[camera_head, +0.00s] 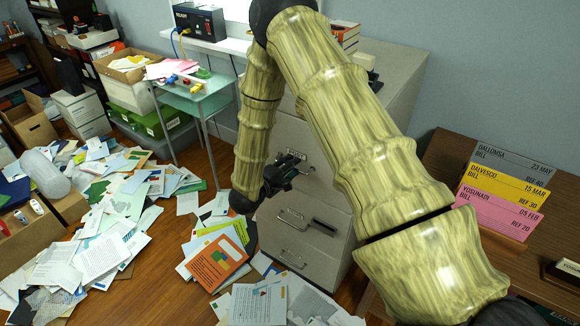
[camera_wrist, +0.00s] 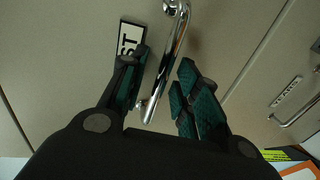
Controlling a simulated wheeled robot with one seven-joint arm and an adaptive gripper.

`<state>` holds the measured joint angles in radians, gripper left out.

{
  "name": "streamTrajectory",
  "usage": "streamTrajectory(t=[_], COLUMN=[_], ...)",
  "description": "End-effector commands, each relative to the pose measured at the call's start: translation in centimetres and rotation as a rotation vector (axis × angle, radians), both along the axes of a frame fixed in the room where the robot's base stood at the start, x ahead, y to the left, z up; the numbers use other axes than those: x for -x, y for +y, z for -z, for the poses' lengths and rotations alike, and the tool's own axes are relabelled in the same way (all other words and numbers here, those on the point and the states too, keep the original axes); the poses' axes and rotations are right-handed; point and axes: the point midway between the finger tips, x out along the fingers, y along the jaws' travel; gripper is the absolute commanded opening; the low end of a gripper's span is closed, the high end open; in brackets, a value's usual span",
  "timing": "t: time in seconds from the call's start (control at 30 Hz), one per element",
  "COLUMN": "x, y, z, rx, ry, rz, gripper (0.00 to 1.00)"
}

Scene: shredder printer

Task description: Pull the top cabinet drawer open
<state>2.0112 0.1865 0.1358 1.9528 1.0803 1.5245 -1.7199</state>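The grey filing cabinet (camera_head: 309,200) stands behind my arm in the head view. The drawer fronts I can see look closed, and my arm covers much of its upper part. My gripper (camera_head: 275,178) is at the cabinet front near an upper drawer's label (camera_head: 296,155). In the wrist view, my gripper (camera_wrist: 165,95) is open. A chrome drawer handle (camera_wrist: 172,60) lies between its two fingers, running slantwise, with gaps visible beside it. A white label (camera_wrist: 130,38) ending in "ST" is partly hidden by the left finger.
A lower drawer handle (camera_head: 292,217) also shows on the cabinet. Papers (camera_head: 110,215) litter the floor at left and before the cabinet. A glass side table (camera_head: 195,92) stands left of it. A wooden desk with coloured bill cards (camera_head: 500,190) stands at right.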

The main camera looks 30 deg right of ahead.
Motion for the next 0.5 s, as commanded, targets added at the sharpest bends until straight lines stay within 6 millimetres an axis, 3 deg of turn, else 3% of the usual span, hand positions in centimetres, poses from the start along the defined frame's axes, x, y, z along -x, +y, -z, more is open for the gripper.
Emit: streamTrajectory(t=[0.27, 0.43, 0.5], x=[-0.04, -0.03, -0.03], y=[-0.06, -0.03, -0.03], z=[0.05, 0.04, 0.04], rx=[0.000, 0.000, -0.001], ry=[0.001, 0.001, 0.001], rz=[-0.001, -0.001, -0.001], gripper=[0.32, 0.01, 0.00])
